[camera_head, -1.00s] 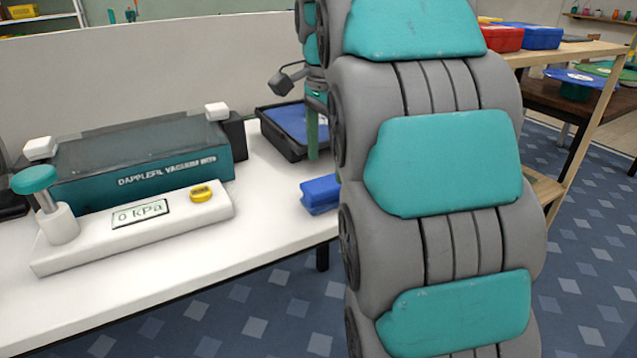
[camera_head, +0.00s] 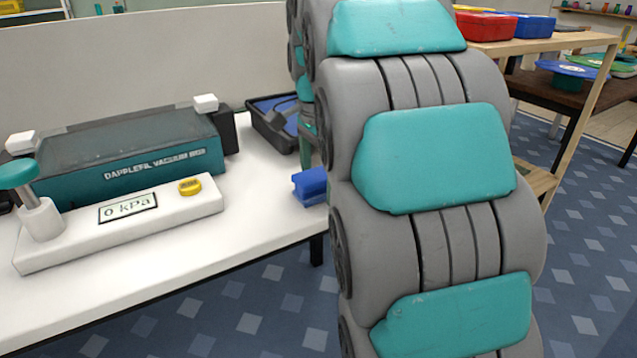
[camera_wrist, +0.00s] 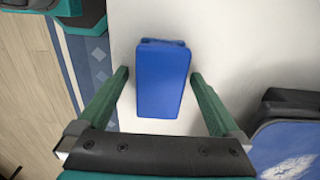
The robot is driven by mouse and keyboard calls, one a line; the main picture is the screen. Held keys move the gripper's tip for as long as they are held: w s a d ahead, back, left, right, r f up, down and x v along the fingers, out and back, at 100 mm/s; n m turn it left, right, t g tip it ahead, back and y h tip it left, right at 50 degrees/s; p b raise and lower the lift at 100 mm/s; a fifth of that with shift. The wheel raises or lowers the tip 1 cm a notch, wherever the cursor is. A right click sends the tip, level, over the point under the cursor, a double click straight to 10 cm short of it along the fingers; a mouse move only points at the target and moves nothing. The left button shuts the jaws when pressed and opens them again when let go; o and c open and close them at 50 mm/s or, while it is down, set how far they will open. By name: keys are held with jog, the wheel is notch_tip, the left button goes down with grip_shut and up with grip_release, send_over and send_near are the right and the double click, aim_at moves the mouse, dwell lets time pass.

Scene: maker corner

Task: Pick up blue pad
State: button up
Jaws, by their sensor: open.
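The blue pad (camera_wrist: 162,82) lies on the white tabletop in the wrist view, between and a little beyond the tips of my gripper's fingers. It also shows in the head view (camera_head: 309,187) near the table's right end, its right part hidden by my arm. My gripper (camera_wrist: 158,80) is open, with one green finger on each side of the pad and a gap on both sides. I cannot tell how high the fingers are above the table. In the head view my arm hides most of the gripper.
A black tray (camera_head: 274,139) with a blue inside sits behind the pad; it shows at lower right in the wrist view (camera_wrist: 287,103). A teal vacuum box (camera_head: 130,165) and a white gauge base (camera_head: 85,236) with a yellow button fill the table's left. Red and blue boxes stand on a wooden shelf.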

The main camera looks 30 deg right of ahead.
jog(key=c, duration=1.4)
jog(key=shift+c, duration=0.2)
